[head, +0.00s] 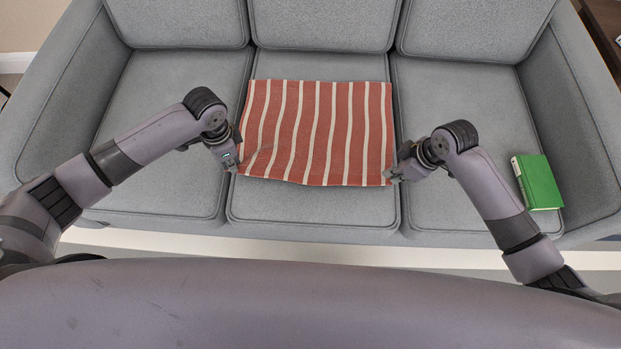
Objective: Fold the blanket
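The blanket (318,130) is red with white stripes. It lies spread flat over the middle seat cushion of the grey sofa, its far edge near the backrest. Its near edge stops a little short of the cushion's front. My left gripper (233,167) is at the blanket's near left corner, and my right gripper (391,178) is at its near right corner. Both appear to touch the corners. The fingers are small and partly hidden, so I cannot tell whether either is shut on the cloth. The cloth is slightly creased near the left corner.
A green book (537,182) lies on the right seat cushion, near the right armrest (573,125). The left seat cushion (165,110) is bare apart from my arm above it. The backrest (322,25) bounds the seat behind. A dark wooden surface (606,22) shows at the upper right.

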